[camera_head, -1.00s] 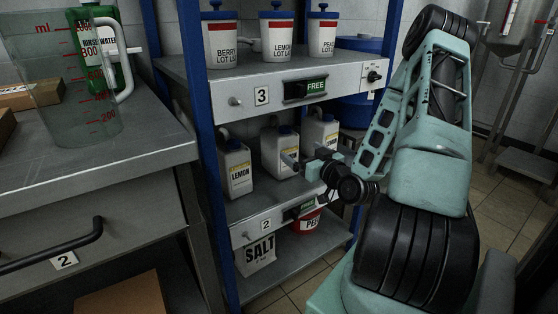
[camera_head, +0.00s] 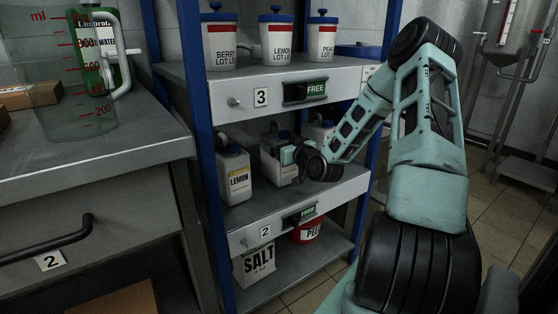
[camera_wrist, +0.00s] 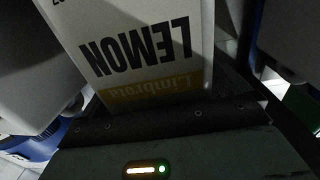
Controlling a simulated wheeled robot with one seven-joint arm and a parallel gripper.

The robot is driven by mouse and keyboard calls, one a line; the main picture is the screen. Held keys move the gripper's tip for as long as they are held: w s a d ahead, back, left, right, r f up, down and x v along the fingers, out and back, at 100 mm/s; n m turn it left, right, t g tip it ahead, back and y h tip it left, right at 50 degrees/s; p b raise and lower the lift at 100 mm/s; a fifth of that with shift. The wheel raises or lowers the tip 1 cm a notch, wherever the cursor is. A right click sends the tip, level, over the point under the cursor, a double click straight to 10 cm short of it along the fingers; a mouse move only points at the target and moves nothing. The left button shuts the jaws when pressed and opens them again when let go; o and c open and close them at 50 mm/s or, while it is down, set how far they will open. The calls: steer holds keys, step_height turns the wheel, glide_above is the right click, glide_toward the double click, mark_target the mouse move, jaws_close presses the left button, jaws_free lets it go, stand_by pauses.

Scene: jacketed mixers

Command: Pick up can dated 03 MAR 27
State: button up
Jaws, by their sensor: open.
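Three white cans with blue caps stand on the middle shelf, marked 2. The left can (camera_head: 235,175) reads LEMON. The middle can (camera_head: 271,168) is partly hidden by my gripper (camera_head: 288,155), which is right at it. The right can (camera_head: 319,131) is mostly hidden behind my wrist. In the wrist view, a can with a LEMON label (camera_wrist: 140,50) fills the space directly ahead, upside down in the picture. A scrap of print at its top left edge is cut off, and I cannot read a full date on any can. My gripper is open, its fingertips not clearly visible.
Neighbouring cans flank close on both sides in the wrist view. Shelf 3 (camera_head: 225,90) overhangs with several tubs, including a lemon tub (camera_head: 277,42). A salt container (camera_head: 258,262) and red tub (camera_head: 308,232) stand below. A bench (camera_head: 90,155) with a measuring jug is left.

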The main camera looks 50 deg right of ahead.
steer(key=c, duration=1.8)
steer(key=shift+w+r, duration=0.1)
steer(key=shift+r, duration=0.1)
steer(key=shift+c, duration=1)
steer(key=shift+r, duration=0.1)
